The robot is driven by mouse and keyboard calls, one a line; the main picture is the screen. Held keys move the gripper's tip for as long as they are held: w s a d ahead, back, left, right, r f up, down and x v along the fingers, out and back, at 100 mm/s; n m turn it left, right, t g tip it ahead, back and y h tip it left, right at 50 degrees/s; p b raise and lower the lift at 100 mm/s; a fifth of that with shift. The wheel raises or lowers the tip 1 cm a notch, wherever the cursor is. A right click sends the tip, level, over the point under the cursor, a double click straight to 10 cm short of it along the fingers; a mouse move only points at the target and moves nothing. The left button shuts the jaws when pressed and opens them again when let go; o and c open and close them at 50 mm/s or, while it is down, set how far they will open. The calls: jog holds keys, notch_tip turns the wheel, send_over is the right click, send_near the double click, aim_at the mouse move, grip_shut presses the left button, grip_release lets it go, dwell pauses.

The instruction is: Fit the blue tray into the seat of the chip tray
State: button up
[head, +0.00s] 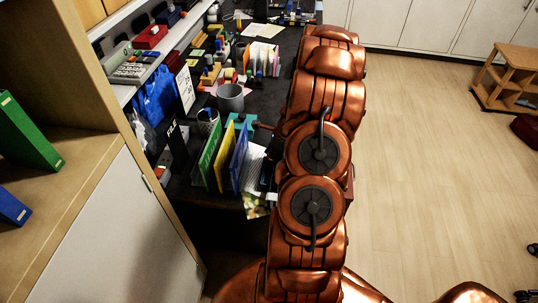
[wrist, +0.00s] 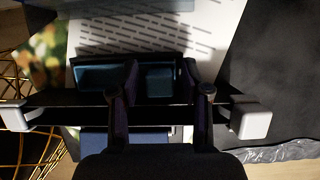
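In the wrist view, my gripper (wrist: 132,117) is spread wide, with a light grey fingertip at the far left and another at the right. Nothing shows clamped between them. A dark blue tray-like thing (wrist: 98,77) with at least two hollows lies beyond the gripper's knuckles, which cover part of it. A flat blue piece (wrist: 125,136) shows just below the gripper's crossbar, mostly hidden by the gripper body. I cannot tell which of these is the blue tray and which the chip tray. In the head view my arm hides the gripper and both pieces.
A printed white sheet (wrist: 180,32) lies under the dark blue thing, with dark desk to its right. In the head view, upright green (head: 214,152), yellow and blue folders stand left of my arm. A grey cup (head: 230,98) and clutter fill the desk behind.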

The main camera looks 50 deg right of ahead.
jog(key=shift+o, duration=0.3)
jog(key=shift+s+d+r, duration=0.1)
jog(key=shift+d+r, duration=0.1)
jog(key=shift+r, duration=0.3)
jog(key=v, duration=1.1)
jog(key=shift+a, duration=0.1)
jog(key=s+a+r+n+g, duration=0.1)
jog(key=a+r+n, duration=0.2)
jog(key=a+n, duration=0.35)
jog(key=s+a+r+n+g, duration=0.1)
jog(key=a+r+n, duration=0.25)
jog(key=a, duration=0.65)
jog(key=a+r+n+g, duration=0.1)
jog(key=a+r+n, duration=0.25)
jog(key=a, duration=0.45)
jog(key=s+a+r+n+g+h, duration=0.1)
jog(key=s+a+r+n, duration=0.1)
jog(key=s+a+n, duration=0.3)
jog(key=s+a+r+n+g+h, duration=0.1)
jog(key=s+a+n, duration=0.4)
jog(key=s+n, duration=0.5)
jog(key=shift+s+a+r+g+h, duration=0.3)
jog(key=shift+s+a+r+h, duration=0.1)
jog(key=shift+s, duration=1.15)
